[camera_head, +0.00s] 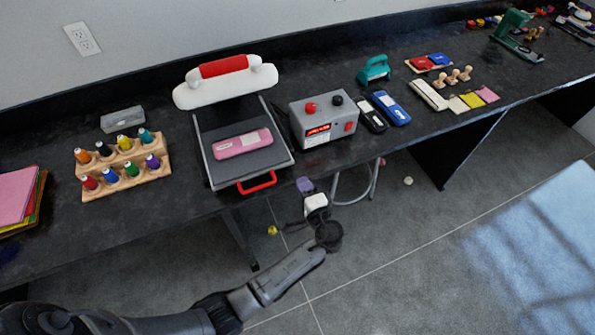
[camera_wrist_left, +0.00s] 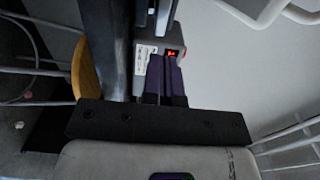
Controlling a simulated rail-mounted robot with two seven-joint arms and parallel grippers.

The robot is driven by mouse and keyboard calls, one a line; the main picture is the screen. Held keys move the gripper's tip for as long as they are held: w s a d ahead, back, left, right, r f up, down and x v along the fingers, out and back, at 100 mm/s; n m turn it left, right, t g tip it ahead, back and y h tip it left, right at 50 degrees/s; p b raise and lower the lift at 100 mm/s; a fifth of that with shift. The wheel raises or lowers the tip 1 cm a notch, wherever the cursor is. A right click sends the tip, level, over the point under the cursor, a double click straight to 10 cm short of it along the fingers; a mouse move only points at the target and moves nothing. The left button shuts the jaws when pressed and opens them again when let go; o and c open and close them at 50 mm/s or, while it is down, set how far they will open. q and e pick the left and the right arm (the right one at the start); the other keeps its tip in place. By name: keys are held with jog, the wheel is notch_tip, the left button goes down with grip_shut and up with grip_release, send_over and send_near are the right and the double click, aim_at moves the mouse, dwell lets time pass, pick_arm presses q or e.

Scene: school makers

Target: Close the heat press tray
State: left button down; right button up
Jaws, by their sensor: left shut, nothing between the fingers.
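The heat press (camera_head: 224,82) has a white upper body with a red grip on top and stands at the back of the dark bench. Its grey tray (camera_head: 207,163) is pulled out toward the front and carries a pink case (camera_head: 242,144). A red handle (camera_head: 258,183) is on the tray's front edge. My left gripper (camera_head: 305,185) is in front of the bench edge, right of the red handle and apart from it. Its purple fingers (camera_wrist_left: 164,78) are together and empty in the left wrist view. My right gripper is in neither view.
A grey control box (camera_head: 325,120) with a red display stands right of the tray; it also shows in the wrist view (camera_wrist_left: 181,45). A wooden rack of coloured spools (camera_head: 125,170) stands left. A stool (camera_head: 372,182) is partly under the bench.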

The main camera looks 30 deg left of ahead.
pick_arm(q)
jog(key=v, duration=0.8)
jog(key=shift+p, duration=0.3)
